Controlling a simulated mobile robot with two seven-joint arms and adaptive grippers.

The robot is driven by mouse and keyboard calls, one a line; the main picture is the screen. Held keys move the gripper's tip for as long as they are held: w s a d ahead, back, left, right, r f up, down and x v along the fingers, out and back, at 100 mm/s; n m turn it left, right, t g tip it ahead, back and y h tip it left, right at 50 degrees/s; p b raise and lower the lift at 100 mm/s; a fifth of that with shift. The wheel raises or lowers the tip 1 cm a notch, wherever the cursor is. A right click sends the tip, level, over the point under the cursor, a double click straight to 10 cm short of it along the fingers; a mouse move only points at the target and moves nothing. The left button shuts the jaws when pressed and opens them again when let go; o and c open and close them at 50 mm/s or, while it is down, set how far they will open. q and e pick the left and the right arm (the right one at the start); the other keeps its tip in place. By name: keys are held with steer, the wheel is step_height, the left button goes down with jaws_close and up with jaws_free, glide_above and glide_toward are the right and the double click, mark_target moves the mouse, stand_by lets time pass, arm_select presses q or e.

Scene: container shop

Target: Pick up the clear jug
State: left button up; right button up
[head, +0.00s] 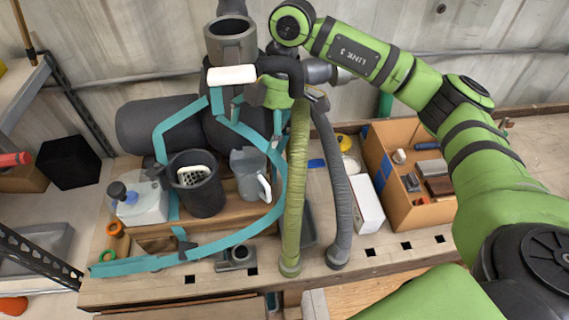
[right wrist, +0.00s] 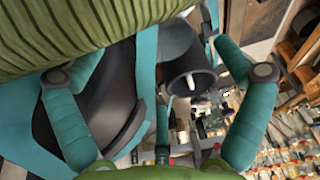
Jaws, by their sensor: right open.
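The clear jug (head: 247,165) looks grey and see-through, with a pale handle on its right side. It stands upright on a wooden block, just right of a black bucket (head: 205,195). My right gripper (head: 256,122) shows in the head view above the jug, partly mixed in with the hoses. Its two teal fingers stand wide apart in the right wrist view (right wrist: 160,115), with nothing held between them. I cannot make out the jug for sure in the right wrist view. My left gripper is in neither view.
A green ribbed hose (head: 296,190) and a grey hose (head: 335,185) hang right of the jug. A teal band (head: 245,232) curves around its front. A white canister (head: 140,205) stands left of the bucket. A cardboard box (head: 405,212) with tools is at right.

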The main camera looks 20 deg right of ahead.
mark_target(253, 154)
steer(key=shift+a, duration=0.25)
steer(key=p+x, duration=0.3)
steer(key=x, duration=0.3)
steer(key=shift+f, duration=0.35)
steer(key=shift+a+f+p, duration=0.15)
steer(key=shift+f+p, duration=0.05)
steer(key=shift+p, duration=0.25)
steer(key=p+x, duration=0.2)
steer(key=x, duration=0.2)
steer(key=shift+a+f+p, duration=0.1)
steer(key=shift+f+p, duration=0.05)
steer(key=shift+p, duration=0.2)
steer(key=shift+f, duration=0.25)
steer(key=c, duration=1.2)
